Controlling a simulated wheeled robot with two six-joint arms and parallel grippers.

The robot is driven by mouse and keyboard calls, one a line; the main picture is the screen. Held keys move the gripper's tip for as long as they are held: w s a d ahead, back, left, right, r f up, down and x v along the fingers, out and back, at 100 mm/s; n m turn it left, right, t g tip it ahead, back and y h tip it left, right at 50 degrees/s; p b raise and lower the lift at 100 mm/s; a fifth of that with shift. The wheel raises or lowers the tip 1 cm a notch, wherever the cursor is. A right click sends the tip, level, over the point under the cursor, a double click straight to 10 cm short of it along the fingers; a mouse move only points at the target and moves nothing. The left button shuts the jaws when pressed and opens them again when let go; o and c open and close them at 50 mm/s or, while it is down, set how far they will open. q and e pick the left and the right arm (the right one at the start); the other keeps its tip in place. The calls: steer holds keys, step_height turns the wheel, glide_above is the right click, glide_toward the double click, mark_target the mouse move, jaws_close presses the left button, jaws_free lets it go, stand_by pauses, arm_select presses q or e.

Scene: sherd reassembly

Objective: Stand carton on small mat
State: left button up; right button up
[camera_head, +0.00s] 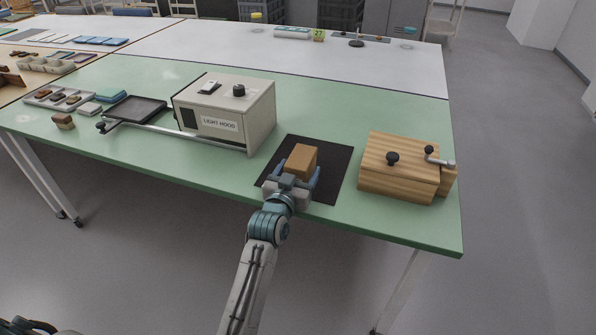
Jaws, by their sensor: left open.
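The brown carton (303,155) is over the small black mat (335,160), near the front edge of the green table. It looks upright, but its lower part is hidden by my gripper, so I cannot tell its contact with the mat. My left gripper (296,176) reaches in from the front. It is open, with one blue finger on each side of the carton's near end. Whether the fingers touch the carton is not clear. My right gripper is not in view.
A cream box labelled LIGHT HOOD (225,108) stands left of the mat. A wooden box with black knobs (400,165) stands right of it. A dark tray (135,109) and small pieces lie further left. The green table (330,110) is clear behind the mat.

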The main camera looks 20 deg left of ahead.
arm_select(q)
steer(key=shift+r, duration=0.2)
steer(key=shift+s+f, duration=0.1)
steer(key=shift+s, duration=0.3)
steer(key=s, duration=1.1)
steer(key=s+a+f+m+g, duration=0.1)
steer(key=s+a+f+g, duration=0.2)
steer(key=s+f+g, duration=0.65)
steer(key=s+a+f+g, duration=0.2)
steer(key=s+f, duration=0.3)
steer(key=s, duration=0.3)
steer(key=s+a+f+g+y, duration=0.1)
steer(key=s+a+f+g, duration=0.2)
steer(key=s, duration=0.6)
step_height(320, 180, down, 2)
steer(key=shift+s+n+y, duration=0.15)
steer(key=shift+n+y, duration=0.15)
steer(key=shift+a, duration=0.1)
